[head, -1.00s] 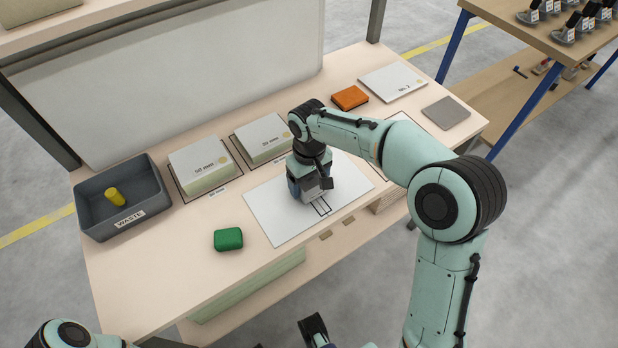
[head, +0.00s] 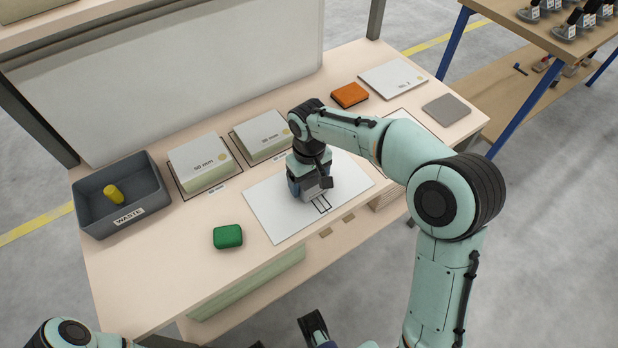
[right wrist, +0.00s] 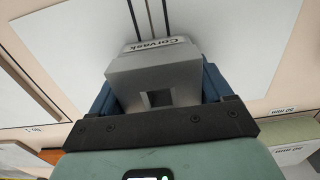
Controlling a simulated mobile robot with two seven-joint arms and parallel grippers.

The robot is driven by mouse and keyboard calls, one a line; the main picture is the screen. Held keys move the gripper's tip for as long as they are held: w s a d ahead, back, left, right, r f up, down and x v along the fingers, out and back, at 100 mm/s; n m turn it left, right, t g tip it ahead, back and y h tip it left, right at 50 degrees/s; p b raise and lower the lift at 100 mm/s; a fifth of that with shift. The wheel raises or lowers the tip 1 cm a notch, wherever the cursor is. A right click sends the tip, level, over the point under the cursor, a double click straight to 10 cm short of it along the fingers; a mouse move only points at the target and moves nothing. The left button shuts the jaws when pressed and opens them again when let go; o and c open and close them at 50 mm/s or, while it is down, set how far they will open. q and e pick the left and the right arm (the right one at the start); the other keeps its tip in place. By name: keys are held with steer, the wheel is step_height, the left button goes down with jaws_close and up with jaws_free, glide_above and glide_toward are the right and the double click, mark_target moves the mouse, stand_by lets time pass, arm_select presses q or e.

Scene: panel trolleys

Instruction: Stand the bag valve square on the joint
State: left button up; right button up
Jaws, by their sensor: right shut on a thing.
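The bag valve is a grey block with a square opening in its near face and a label reading "Corvask", seen in the right wrist view (right wrist: 155,72). My right gripper (head: 308,188) is shut on it, with blue fingers on both sides. In the head view the block shows only partly below the gripper. The joint is a set of dark lines (head: 321,206) on a white sheet (head: 272,214); the lines run up to the block and are partly hidden by it. I cannot tell whether the block's underside touches the sheet.
A green case (head: 228,236) lies left of the sheet. A grey waste bin (head: 92,222) holds a yellow cylinder (head: 113,194). Two pad stacks marked 50 mm (head: 203,165) stand behind the sheet. An orange block (head: 349,95), a white panel (head: 393,79) and a grey plate (head: 446,110) lie at right.

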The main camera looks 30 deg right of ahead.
mark_target(309, 179)
steer(key=o, duration=1.4)
steer(key=shift+f, duration=0.1)
steer(key=shift+r, duration=0.4)
step_height(309, 179, up, 13)
steer(key=p, duration=0.3)
steer(key=shift+f, duration=0.1)
